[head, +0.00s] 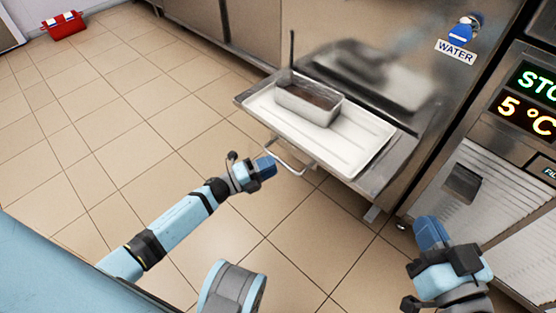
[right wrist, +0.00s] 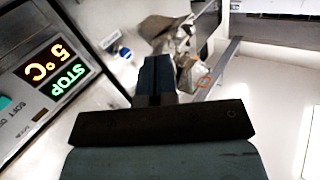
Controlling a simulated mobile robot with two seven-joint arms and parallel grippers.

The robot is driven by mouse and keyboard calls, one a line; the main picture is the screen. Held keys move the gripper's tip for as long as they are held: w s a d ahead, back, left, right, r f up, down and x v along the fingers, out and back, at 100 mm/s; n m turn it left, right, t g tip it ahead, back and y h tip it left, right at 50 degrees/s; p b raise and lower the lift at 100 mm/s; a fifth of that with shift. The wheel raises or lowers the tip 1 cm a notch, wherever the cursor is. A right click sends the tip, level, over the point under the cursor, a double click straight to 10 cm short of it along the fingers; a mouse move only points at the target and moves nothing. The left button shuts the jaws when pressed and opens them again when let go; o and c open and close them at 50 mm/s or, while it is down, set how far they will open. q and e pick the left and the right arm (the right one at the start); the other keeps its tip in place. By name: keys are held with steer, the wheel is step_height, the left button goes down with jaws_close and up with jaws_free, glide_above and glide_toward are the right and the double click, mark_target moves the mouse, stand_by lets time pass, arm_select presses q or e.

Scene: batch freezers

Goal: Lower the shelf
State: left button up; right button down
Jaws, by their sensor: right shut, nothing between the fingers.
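The shelf (head: 390,180) is a metal plate standing out level from the front of the steel machine in the head view. A white tray (head: 345,155) lies on it, and a metal pan (head: 308,102) stands on the tray. A wire handle or bracket (head: 290,160) hangs below the shelf's near edge. My left gripper (head: 266,167) is just left of this wire, below the shelf; I cannot tell if it touches or if its jaws are open. My right gripper (head: 430,232) is shut and empty, right of the shelf. Its blue fingers also show in the right wrist view (right wrist: 157,78).
A machine panel with a lit display (head: 530,100) stands at the right, above a ribbed steel front (head: 490,190). A blue water tap (head: 462,30) is on the steel front. A red box (head: 63,25) lies far left.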

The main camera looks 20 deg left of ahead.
arm_select(q)
steer(key=p+v, duration=0.2)
steer(key=v, duration=0.8)
steer(key=shift+s, duration=0.2)
arm_select(e)
steer(key=shift+s+a+r+m+t, duration=0.15)
steer(key=shift+s+r+m+t, duration=0.2)
steer(key=shift+r+m, duration=0.3)
arm_select(q)
steer(key=shift+a, duration=0.15)
arm_select(e)
steer(key=shift+s+r, duration=0.1)
steer(key=shift+r, duration=0.1)
